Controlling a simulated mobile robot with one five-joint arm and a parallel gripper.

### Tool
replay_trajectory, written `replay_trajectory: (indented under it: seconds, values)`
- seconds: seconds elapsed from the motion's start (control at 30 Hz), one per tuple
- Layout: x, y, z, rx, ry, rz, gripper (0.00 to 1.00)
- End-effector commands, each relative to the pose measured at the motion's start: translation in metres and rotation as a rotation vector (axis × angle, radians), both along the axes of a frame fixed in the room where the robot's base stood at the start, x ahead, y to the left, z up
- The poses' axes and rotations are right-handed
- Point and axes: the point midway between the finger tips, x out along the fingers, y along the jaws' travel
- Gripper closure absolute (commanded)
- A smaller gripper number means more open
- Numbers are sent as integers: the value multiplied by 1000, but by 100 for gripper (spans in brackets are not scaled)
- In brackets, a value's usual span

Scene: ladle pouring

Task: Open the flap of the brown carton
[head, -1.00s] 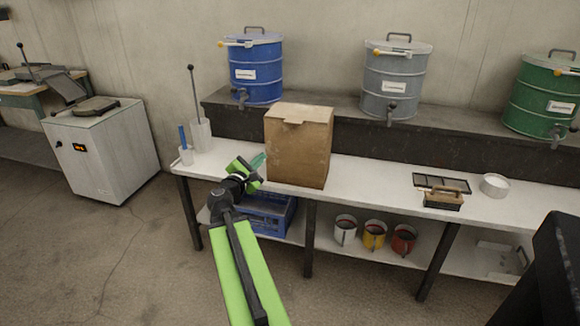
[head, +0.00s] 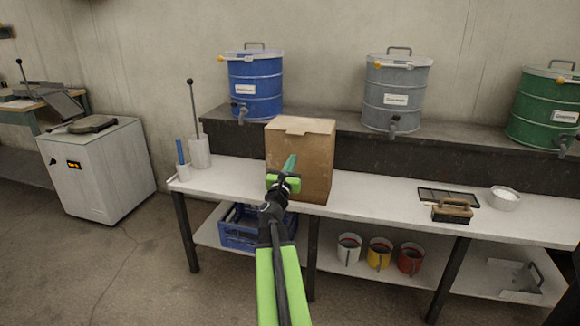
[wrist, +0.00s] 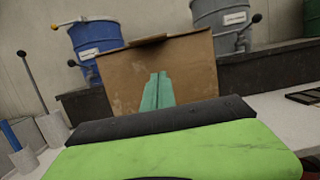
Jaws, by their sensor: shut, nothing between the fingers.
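The brown carton (head: 316,165) stands upright on the white bench, left of the bench's middle. Its top looks closed, with a small flap tab (head: 298,131) folded over the upper front edge. The carton also fills the middle of the wrist view (wrist: 190,72), with the tab (wrist: 148,41) at its top edge. My gripper (head: 290,162) is in front of the carton's front face, below the tab. Its green fingers (wrist: 157,90) are together and empty, pointing at the face. I cannot tell whether the tips touch the cardboard.
Blue (head: 256,85), grey (head: 394,95) and green (head: 543,108) drums stand on the dark shelf behind. A brush (head: 452,210) and a white bowl (head: 504,198) lie to the right on the bench (head: 375,200). White cylinders (head: 199,152) stand left. A blue crate (head: 240,228) sits below.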

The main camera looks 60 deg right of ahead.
Motion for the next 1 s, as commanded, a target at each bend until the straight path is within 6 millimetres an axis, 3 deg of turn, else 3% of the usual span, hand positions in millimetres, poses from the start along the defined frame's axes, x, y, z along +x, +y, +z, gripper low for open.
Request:
replay_trajectory:
  seconds: [0.23, 0.3, 0.47, 1.0]
  values:
    - [15, -40, 14, 0, 0, 10, 100]
    - [12, -36, 34, 0, -1, 11, 100]
    - [9, -37, 49, 1, -2, 6, 100]
    - [1, -42, 53, 5, 1, -7, 100]
